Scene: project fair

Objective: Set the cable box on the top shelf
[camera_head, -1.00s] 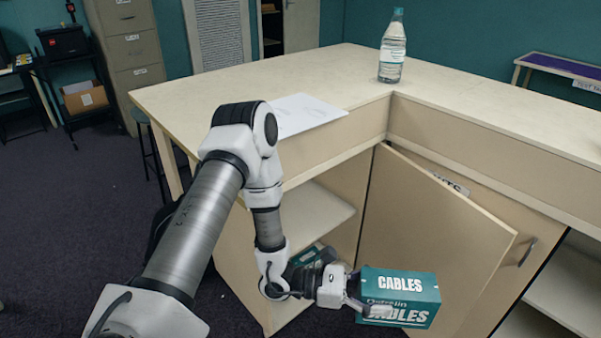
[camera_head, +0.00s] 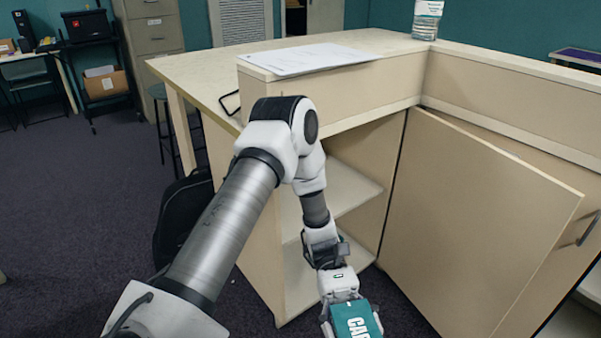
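The cable box (camera_head: 356,320) is teal with white lettering, at the bottom edge of the head view, partly cut off. My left gripper (camera_head: 351,313) points down with a finger on each side of it and is shut on it. The box is in front of the open cabinet, outside it and lower than the upper shelf. The upper shelf (camera_head: 346,190) is pale and shows bare beside my arm. A lower shelf or cabinet floor (camera_head: 300,283) is below it. My arm hides part of the opening. My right gripper is not in view.
A cabinet door (camera_head: 470,230) stands open to the right of the shelves. The carpet (camera_head: 80,220) at left is clear.

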